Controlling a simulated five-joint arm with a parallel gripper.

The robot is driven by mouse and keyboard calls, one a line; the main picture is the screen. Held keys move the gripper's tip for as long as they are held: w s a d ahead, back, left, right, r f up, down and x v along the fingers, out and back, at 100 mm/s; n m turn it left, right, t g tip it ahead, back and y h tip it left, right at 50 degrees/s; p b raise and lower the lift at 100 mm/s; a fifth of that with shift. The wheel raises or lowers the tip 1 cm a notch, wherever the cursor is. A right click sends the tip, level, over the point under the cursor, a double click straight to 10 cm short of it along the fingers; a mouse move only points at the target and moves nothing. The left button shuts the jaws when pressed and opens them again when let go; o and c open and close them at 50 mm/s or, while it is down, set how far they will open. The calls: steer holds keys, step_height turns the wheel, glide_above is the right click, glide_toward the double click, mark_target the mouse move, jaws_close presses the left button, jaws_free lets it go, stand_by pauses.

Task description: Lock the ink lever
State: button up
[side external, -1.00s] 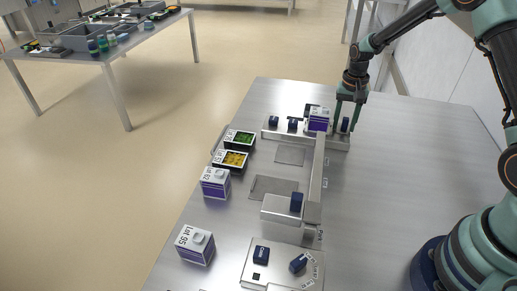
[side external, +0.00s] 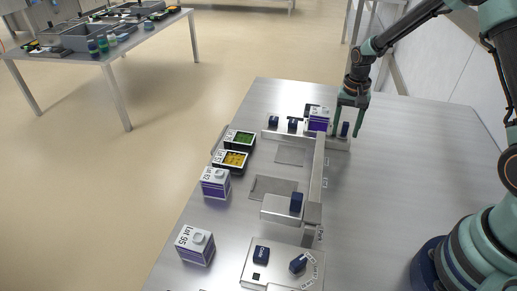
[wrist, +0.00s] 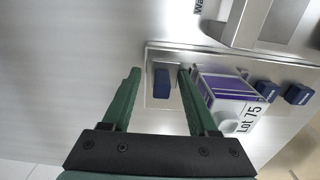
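A dark blue lever (side external: 345,129) stands at the right end of the metal strip at the back of the sealer, and it also shows in the wrist view (wrist: 161,83). No ink label is readable on it, so I cannot tell for certain that it is the ink lever. My gripper (side external: 347,133) is open over this end. In the wrist view its two green fingers (wrist: 159,75) are spread on either side of the lever, with gaps, and nothing is held. Whether the fingertips are level with the lever is unclear.
A purple-and-white Lot 75 box (wrist: 232,98) sits close beside the right finger in the wrist view. Two more blue knobs (wrist: 283,92) lie beyond it. A front panel (side external: 260,275) carries blue controls. The tabletop (side external: 400,160) right of the sealer is clear.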

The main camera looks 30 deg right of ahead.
steer(key=shift+w+r, duration=0.1)
steer(key=shift+r, duration=3.45)
steer(key=shift+a+r, duration=0.1)
steer(key=shift+r, duration=0.1)
steer(key=s+a+r+n+t, duration=0.5)
steer(key=s+a+r+n, duration=0.4)
steer(key=s+r, duration=0.5)
steer(key=shift+s+a+r+t, duration=0.2)
steer(key=shift+s+a+t, duration=0.1)
steer(key=shift+s+a, duration=0.4)
steer(key=shift+w+a, duration=0.1)
